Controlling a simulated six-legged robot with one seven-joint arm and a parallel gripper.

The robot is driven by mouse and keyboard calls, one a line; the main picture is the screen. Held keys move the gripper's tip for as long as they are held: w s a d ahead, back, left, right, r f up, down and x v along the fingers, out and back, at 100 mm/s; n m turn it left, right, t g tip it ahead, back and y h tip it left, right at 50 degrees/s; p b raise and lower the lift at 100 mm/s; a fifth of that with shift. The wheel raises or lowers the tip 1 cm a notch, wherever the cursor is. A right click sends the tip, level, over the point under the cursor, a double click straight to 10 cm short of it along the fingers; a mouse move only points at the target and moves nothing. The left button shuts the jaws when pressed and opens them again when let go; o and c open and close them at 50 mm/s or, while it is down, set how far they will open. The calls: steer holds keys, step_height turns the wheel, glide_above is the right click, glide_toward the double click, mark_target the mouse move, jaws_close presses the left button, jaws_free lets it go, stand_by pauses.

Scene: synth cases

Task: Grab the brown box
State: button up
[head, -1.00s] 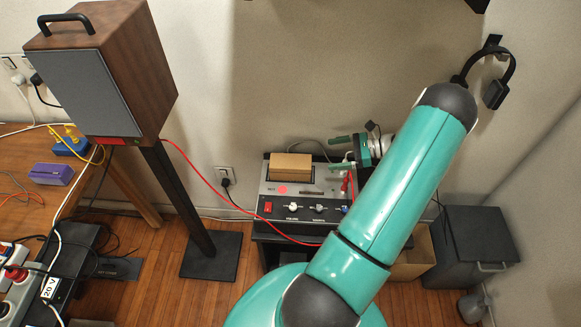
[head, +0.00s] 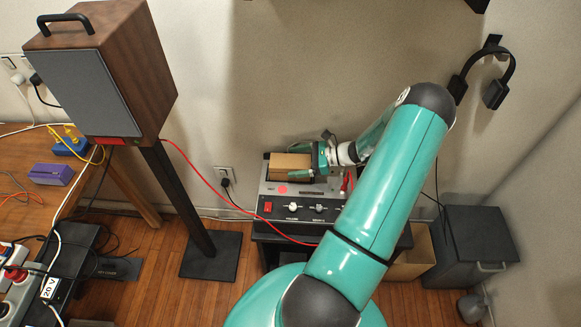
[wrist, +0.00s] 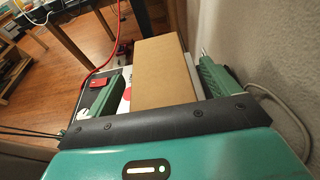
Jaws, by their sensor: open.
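The brown box (head: 290,166) lies on top of a grey control unit (head: 283,204) against the wall. My gripper (head: 299,163) is open at the box's right end, one finger on the wall side and one on the near side. In the wrist view the box (wrist: 163,72) runs between the two green fingers of my gripper (wrist: 160,82), with a small gap visible on each side. Whether the fingers touch it cannot be told. The box's right end is partly hidden by my gripper in the head view.
A wooden speaker (head: 128,50) on a black stand is at the left. A dark bin (head: 468,245) and an open cardboard carton (head: 412,258) stand at the right. The wall is close behind the unit.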

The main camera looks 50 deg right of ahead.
steer(key=c, duration=1.2)
